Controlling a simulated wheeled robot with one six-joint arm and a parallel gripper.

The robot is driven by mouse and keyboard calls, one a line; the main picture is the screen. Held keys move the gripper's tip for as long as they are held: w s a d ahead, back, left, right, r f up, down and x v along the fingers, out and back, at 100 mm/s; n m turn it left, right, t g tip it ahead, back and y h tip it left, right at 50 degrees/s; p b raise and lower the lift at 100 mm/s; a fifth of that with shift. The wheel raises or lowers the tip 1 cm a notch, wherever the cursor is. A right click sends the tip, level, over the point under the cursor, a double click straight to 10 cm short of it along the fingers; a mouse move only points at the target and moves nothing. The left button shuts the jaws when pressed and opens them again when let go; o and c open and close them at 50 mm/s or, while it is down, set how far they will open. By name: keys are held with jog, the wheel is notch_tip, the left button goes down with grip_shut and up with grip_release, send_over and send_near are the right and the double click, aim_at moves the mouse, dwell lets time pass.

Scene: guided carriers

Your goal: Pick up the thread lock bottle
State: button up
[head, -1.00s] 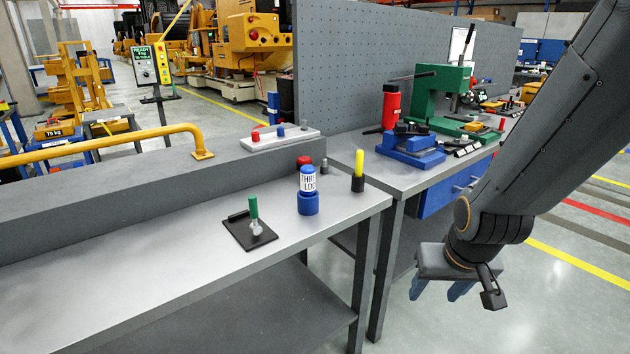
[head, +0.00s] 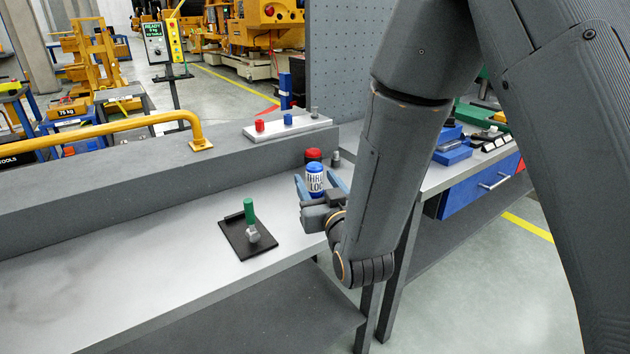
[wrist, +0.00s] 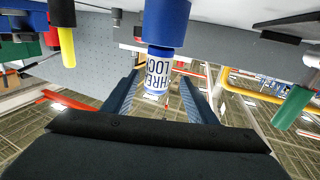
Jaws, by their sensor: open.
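The thread lock bottle (head: 315,180) has a white label with dark lettering and a blue cap. It stands upright on the grey bench near its right end. In the wrist view, the bottle (wrist: 158,72) appears upside down, with its other end in a blue holder (wrist: 166,22). My gripper (head: 320,183) is open at the bottle, one blue finger to each side. In the wrist view the fingertips flank the label, with a visible gap on the left; I cannot tell whether either finger touches.
A green-handled tool (head: 249,212) stands on a black tray (head: 233,240) left of my gripper. A red-topped item (head: 313,155) is close behind the bottle. A yellow-and-black item (wrist: 67,45) shows in the wrist view. A white rack (head: 290,131) sits on the ledge behind.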

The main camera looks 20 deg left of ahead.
jog(key=x, duration=0.2)
jog(key=p+x, duration=0.1)
jog(key=x, duration=0.3)
jog(key=shift+w+d+r+p, duration=0.15)
jog(key=shift+r+p, duration=0.1)
jog(key=shift+p, duration=0.15)
jog(key=shift+w+a, duration=0.3)
jog(key=shift+w, duration=0.2)
jog(key=c, duration=1.1)
